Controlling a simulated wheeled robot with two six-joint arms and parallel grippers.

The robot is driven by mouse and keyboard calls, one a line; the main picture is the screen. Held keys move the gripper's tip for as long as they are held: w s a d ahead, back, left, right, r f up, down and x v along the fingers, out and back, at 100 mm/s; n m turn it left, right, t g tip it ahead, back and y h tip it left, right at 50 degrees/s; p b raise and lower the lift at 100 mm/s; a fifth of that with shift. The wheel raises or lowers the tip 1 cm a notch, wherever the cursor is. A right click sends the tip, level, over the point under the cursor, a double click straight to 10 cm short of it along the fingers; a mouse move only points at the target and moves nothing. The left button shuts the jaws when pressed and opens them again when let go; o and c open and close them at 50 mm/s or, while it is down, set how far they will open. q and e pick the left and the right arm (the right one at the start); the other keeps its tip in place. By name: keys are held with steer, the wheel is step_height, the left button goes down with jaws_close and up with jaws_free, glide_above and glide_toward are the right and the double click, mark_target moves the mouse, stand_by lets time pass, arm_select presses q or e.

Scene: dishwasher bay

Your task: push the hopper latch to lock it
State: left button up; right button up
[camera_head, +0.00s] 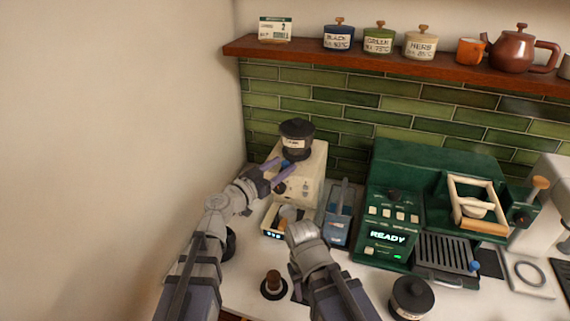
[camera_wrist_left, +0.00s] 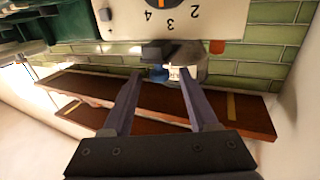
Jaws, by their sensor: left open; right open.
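The cream grinder (camera_head: 310,177) stands in the back left corner with its dark lidded hopper (camera_head: 297,133) on top. A small blue piece, likely the hopper latch (camera_head: 285,162), shows just below the hopper. In the left wrist view, the blue piece (camera_wrist_left: 158,74) lies ahead between my fingertips, beside a dark block. My left gripper (camera_head: 281,169) is open and empty, with its fingers apart at the hopper's base; I cannot tell whether they touch it. The left wrist view shows the same open gripper (camera_wrist_left: 158,80). My right arm is folded low, and its fingers are hidden.
A blue-grey container (camera_head: 339,214) stands right of the grinder, and a small tray (camera_head: 272,222) stands before it. A green machine (camera_head: 385,214) reading "READY" fills the right side. A wooden shelf (camera_head: 400,68) with canisters runs above. A dark-handled tool (camera_head: 273,283) stands in front.

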arm_select(q)
steer(key=shift+x, duration=1.15)
jaws_close()
stand_by(0.6)
